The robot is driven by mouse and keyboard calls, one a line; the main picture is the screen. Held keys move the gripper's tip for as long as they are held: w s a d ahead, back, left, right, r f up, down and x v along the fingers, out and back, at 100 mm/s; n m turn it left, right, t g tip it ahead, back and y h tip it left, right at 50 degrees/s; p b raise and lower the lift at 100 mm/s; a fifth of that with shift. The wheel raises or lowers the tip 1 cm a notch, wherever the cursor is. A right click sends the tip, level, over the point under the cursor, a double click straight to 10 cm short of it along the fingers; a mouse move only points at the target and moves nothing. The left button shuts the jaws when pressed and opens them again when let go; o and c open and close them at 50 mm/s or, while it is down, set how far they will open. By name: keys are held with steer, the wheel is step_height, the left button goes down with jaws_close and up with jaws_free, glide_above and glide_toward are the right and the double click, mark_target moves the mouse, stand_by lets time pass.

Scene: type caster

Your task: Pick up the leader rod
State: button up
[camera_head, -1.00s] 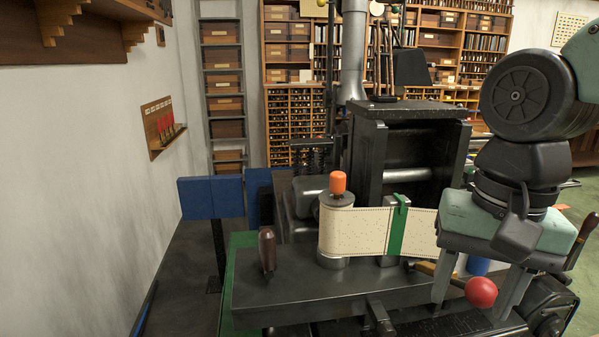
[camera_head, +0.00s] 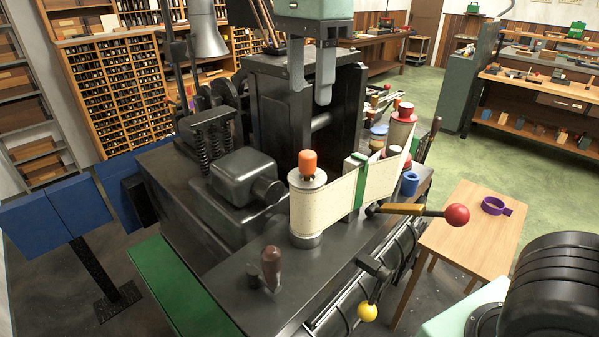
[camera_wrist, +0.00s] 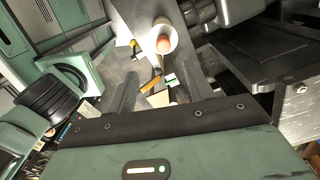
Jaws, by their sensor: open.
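My gripper (camera_head: 311,92) hangs open and empty in front of the black frame (camera_head: 268,100), fingers down, above and behind the paper ribbon (camera_head: 335,205). It also shows in the wrist view (camera_wrist: 162,85), its two fingers apart with nothing between them. I cannot tell for sure which thing is the leader rod. Thin brown rods (camera_head: 266,22) stand at the top of the frame, left of my gripper and apart from it. A yellow bar (camera_head: 400,209) with a red ball (camera_head: 457,215) sticks out below the ribbon.
The ribbon runs from a spool with an orange knob (camera_head: 308,161) through a green clip (camera_head: 359,180) to a red-topped spool (camera_head: 402,125). A brown handle (camera_head: 271,265) stands on the front bed. A wooden table (camera_head: 470,240) at right holds a purple ring (camera_head: 496,206).

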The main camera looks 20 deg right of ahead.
mark_target(308, 153)
step_height(308, 153, down, 8)
steer(key=shift+r+p, duration=0.1)
steer(key=shift+p, duration=0.3)
steer(key=shift+w+d+f+p, duration=0.15)
steer(key=shift+f+p, duration=0.2)
steer(key=shift+f, duration=1)
steer(key=shift+w+f+p, duration=0.15)
steer(key=shift+f+p, duration=0.2)
steer(key=shift+f, duration=1)
steer(key=c, duration=1.1)
